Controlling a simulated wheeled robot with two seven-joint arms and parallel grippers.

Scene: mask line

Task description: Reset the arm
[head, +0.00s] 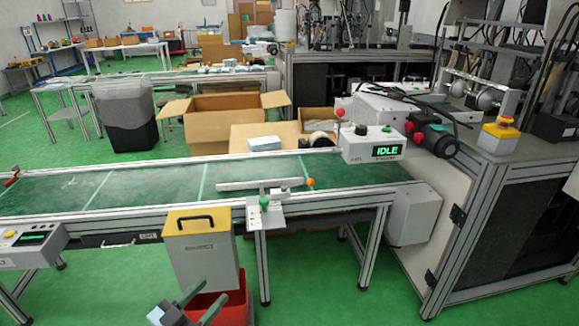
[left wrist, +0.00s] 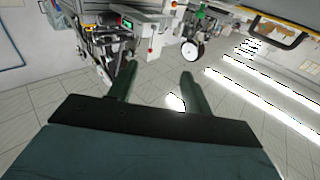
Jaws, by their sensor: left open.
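My left gripper (head: 197,303) shows at the bottom of the head view, with its two fingers apart and nothing between them. It is in front of a red bin (head: 238,302) and below a grey box with a yellow top and black handle (head: 203,255). In the left wrist view the two fingers of my left gripper (left wrist: 160,83) stand apart and empty. That view looks tilted across a tiled surface with bright strips and machinery beyond the fingers. My right gripper is in neither view.
A green conveyor belt (head: 150,190) runs across the middle. A control box reading IDLE (head: 386,146) sits at its right end, beside a framed machine (head: 500,220). An open cardboard box (head: 215,127) and a grey bin (head: 126,117) stand behind. Green floor (head: 330,295) is clear at the front.

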